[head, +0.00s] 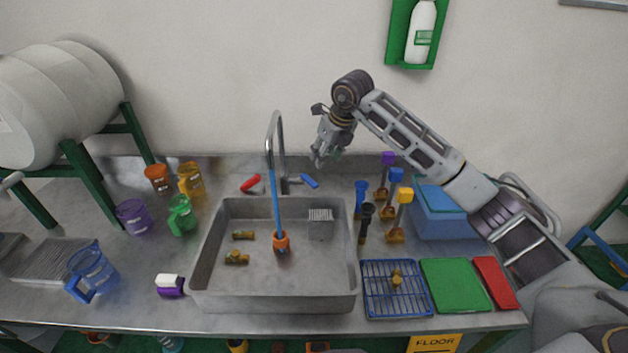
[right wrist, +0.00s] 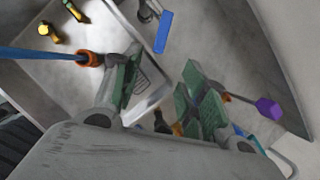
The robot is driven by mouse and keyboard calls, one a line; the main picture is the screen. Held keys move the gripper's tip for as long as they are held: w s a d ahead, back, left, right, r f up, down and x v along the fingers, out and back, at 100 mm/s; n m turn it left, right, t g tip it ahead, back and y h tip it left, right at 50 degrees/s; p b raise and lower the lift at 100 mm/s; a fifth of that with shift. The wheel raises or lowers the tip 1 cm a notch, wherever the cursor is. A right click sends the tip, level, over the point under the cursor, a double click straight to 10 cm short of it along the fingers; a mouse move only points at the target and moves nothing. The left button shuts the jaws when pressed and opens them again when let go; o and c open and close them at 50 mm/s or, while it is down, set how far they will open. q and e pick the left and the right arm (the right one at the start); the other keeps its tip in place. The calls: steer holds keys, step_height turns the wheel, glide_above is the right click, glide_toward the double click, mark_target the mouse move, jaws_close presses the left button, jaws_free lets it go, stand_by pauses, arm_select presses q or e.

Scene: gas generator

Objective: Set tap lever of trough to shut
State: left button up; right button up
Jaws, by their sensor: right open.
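The grey trough (head: 205,260) is set in the metal bench, with a tall curved tap (head: 281,135) at its back edge. A red lever (head: 250,183) lies left of the tap base and a blue lever (head: 310,181) lies right of it, angled down to the right. The blue lever also shows in the right wrist view (right wrist: 163,32), beyond the fingers. My right gripper (head: 318,157) is open and empty, above and just behind the blue lever, apart from it. Its green-padded fingers show in the right wrist view (right wrist: 165,95). My left gripper is out of view.
Upright brushes (head: 396,205) and a blue bin (head: 445,215) stand right. Cups (head: 180,215) stand left. The wall is close behind the tap.

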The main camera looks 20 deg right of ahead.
mark_target(313, 183)
steer(key=shift+f, duration=0.1)
steer(key=shift+p+x, duration=0.7)
steer(key=shift+x, duration=6.2)
steer(key=shift+a, duration=0.1)
jaws_close()
